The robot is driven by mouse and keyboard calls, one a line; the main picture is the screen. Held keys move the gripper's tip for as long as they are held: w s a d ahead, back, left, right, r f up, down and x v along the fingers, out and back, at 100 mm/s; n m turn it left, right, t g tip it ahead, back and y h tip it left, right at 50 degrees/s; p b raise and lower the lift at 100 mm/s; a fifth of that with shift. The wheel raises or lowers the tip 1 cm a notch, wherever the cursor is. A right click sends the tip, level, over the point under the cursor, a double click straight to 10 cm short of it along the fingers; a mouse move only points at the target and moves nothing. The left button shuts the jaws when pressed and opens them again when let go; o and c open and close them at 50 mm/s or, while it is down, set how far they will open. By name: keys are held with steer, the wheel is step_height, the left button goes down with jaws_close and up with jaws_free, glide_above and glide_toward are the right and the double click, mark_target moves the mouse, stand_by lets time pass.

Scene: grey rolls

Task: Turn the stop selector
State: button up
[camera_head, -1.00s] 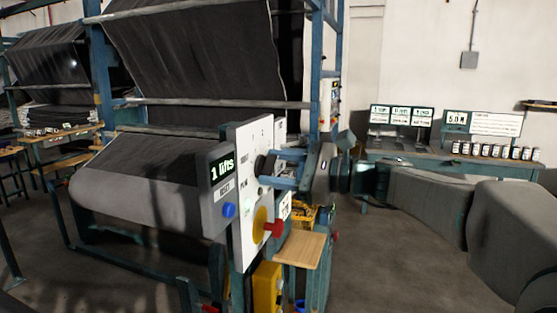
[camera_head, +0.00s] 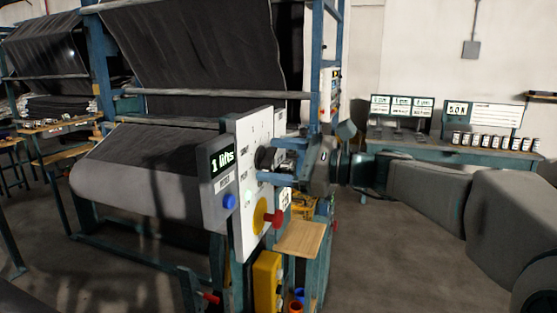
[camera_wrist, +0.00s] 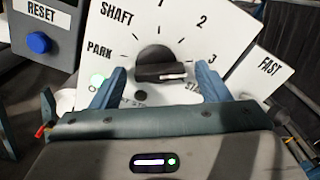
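A black knob (camera_wrist: 160,65) sits on a white panel (camera_wrist: 222,28) marked SHAFT, PARK, 1, 2 and 3. Its white line shows at the lower right of its front face. I cannot tell for sure whether this knob is the stop selector. My gripper (camera_wrist: 160,76) is open, with one blue finger on each side of the knob. Gaps show between the fingers and the knob. The lettering below the knob is partly hidden by the fingers. In the head view, my gripper (camera_head: 266,160) is at the panel (camera_head: 246,225), and the knob (camera_head: 264,158) is partly hidden.
A grey box with a "1 lifts" display (camera_head: 222,160) and blue RESET button (camera_head: 229,201) adjoins the panel. A yellow disc with a red handle (camera_head: 273,218) is below my gripper. A wooden shelf (camera_head: 299,238) juts out at right.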

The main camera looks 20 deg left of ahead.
steer(key=s+d+b, duration=0.1)
steer(key=d+b, duration=0.2)
steer(key=d, duration=1)
steer(key=shift+d, duration=0.35)
steer(key=shift+s, duration=0.1)
steer(key=s+d+f+n+h, duration=0.15)
steer(key=s+f+h, duration=0.25)
steer(key=f, duration=0.4)
steer(key=s+d+f+n+h, duration=0.15)
steer(key=s+f+h, duration=0.3)
steer(key=f, duration=0.45)
steer(key=s+d+f+n+t+h, duration=0.1)
steer(key=s+d+f+n+h, duration=0.8)
steer(key=d+f, duration=0.4)
steer(key=shift+s+d+f+n+t, duration=0.15)
steer(key=shift+s+f+n+t, duration=0.25)
steer(key=shift+s+n, duration=0.3)
